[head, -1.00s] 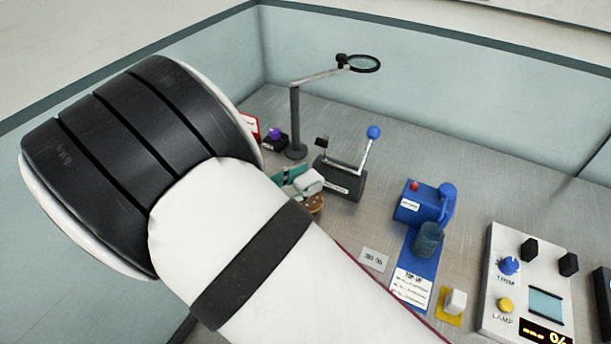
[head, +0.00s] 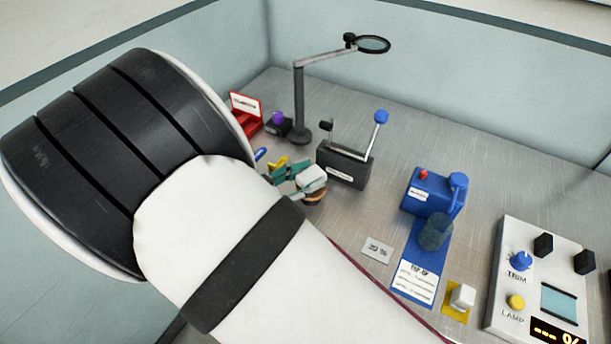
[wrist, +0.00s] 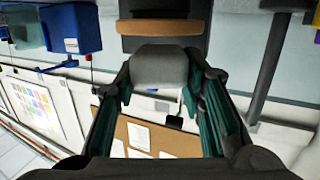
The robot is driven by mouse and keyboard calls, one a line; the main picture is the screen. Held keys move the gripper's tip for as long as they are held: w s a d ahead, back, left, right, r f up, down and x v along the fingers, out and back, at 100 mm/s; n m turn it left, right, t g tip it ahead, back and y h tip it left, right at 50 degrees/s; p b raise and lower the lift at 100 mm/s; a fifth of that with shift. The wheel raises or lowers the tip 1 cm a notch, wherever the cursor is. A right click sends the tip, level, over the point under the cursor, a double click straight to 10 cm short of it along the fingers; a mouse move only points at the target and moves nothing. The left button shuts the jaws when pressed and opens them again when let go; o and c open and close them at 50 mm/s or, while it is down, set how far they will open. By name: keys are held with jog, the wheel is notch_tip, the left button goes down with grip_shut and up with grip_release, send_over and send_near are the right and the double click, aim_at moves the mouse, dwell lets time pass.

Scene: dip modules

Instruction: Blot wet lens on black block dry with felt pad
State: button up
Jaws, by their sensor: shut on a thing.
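A small black block (head: 285,128) with a purple dome-like lens (head: 277,118) on it stands at the back left of the bench in the head view. My gripper (head: 292,172), with teal fingers, is in front of it and apart from it. It is shut on the felt pad, whose pale grip (head: 312,176) sits over a brown underside (head: 315,195). In the wrist view the pad's pale grip (wrist: 160,68) is between the fingers, with its orange-brown face (wrist: 165,28) beyond them. Wetness on the lens is too small to tell.
A red holder (head: 246,112) and a magnifier post (head: 299,100) flank the lens block. A dark lever box (head: 344,168) stands just right of my gripper. Yellow (head: 277,167) and blue (head: 260,154) items lie behind my wrist. A blue dispenser (head: 428,190) and control panel (head: 500,290) are further right.

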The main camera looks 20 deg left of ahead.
jog(key=shift+f, duration=0.6)
dwell(0.9)
jog(key=shift+r, duration=0.1)
dwell(1.4)
jog(key=shift+r+p, duration=3.25)
jog(key=shift+r, duration=0.7)
jog(key=shift+f, duration=0.15)
